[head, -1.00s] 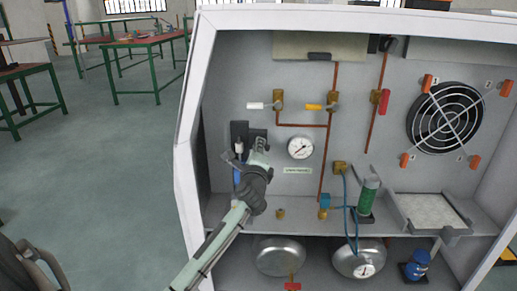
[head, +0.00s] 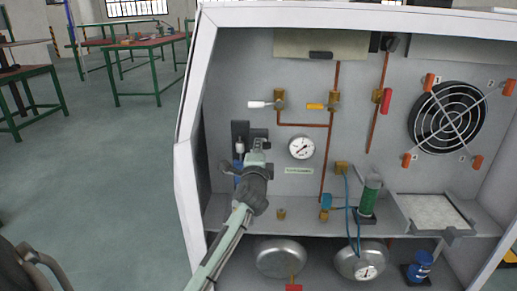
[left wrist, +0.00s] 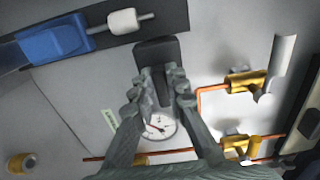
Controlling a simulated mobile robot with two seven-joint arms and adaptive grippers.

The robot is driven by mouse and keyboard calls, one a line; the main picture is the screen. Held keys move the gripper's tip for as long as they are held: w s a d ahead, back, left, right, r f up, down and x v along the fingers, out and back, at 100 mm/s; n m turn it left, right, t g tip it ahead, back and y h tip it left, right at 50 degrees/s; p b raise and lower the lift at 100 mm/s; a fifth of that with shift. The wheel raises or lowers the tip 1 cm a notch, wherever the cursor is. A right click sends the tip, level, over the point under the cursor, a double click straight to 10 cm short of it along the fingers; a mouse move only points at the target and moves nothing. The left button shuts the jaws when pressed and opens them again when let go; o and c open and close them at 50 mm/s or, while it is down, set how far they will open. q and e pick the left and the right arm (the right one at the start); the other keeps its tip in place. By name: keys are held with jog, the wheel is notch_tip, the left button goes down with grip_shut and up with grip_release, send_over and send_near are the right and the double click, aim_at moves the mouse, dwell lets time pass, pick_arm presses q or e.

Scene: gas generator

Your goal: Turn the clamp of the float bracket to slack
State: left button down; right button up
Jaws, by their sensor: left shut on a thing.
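The float bracket (head: 240,130) is a dark plate on the cabinet's back panel, left of the gauge. It carries a white float (head: 239,147) on a thin rod above a blue body, which also shows in the left wrist view (left wrist: 55,42). The clamp (left wrist: 156,52) is a dark rounded block beside the plate. My left gripper (left wrist: 161,76) is shut on the clamp, with one finger on each side of its near end. In the head view my left gripper (head: 257,150) covers most of the clamp. My right gripper is not in view.
A round gauge (head: 301,147) is close to the right of my left gripper. Valves with a white handle (head: 260,104) and a yellow handle (head: 316,106) sit on copper pipes above it. A shelf with a green cylinder (head: 369,196) and metal tanks (head: 281,257) are below.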

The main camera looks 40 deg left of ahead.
pick_arm(q)
jog(key=c, duration=1.6)
grip_release()
jog(key=shift+o, duration=0.3)
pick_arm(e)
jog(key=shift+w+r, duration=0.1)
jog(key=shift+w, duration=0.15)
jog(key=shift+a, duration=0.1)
pick_arm(q)
jog(key=v, duration=1.2)
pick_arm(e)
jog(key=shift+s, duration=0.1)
